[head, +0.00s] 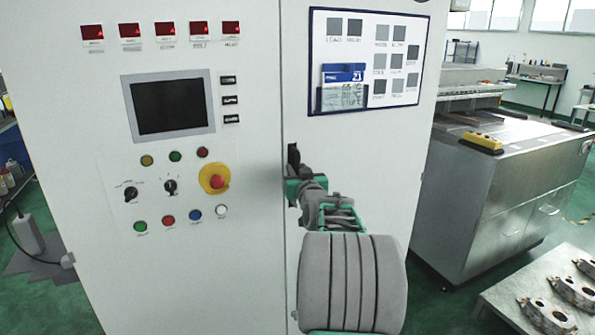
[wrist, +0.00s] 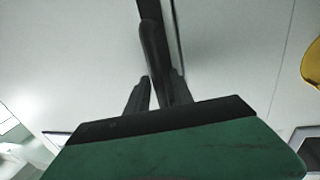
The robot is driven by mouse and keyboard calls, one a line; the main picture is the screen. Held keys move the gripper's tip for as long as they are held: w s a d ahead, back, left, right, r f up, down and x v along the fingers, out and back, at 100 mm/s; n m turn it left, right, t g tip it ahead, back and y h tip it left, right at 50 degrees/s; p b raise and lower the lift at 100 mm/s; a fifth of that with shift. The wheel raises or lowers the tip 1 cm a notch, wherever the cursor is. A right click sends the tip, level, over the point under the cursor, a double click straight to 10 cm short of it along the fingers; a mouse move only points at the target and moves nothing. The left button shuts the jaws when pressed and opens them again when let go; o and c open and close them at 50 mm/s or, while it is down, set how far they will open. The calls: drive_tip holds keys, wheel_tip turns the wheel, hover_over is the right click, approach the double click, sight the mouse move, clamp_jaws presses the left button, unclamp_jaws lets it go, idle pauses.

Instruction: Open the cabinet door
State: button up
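The white cabinet (head: 75,185) fills the left and middle of the head view. Its door (head: 350,155) is the right panel, and it looks shut, flush at the vertical seam. A black door handle (head: 293,158) sits beside that seam, partly hidden by my gripper (head: 297,185). In the wrist view the long dark handle (wrist: 154,45) runs down between the two dark fingers of my gripper (wrist: 158,88). A sliver of light shows between the left finger and the handle. I cannot tell whether the fingers clamp it.
A control panel with a screen (head: 170,105) and a red emergency button (head: 216,180) lies left of the seam. A framed board (head: 410,98) is on the door. A metal machine (head: 500,185) stands to the right, and a table with castings (head: 525,300) at lower right.

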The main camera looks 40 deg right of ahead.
clamp_jaws()
idle(1.1)
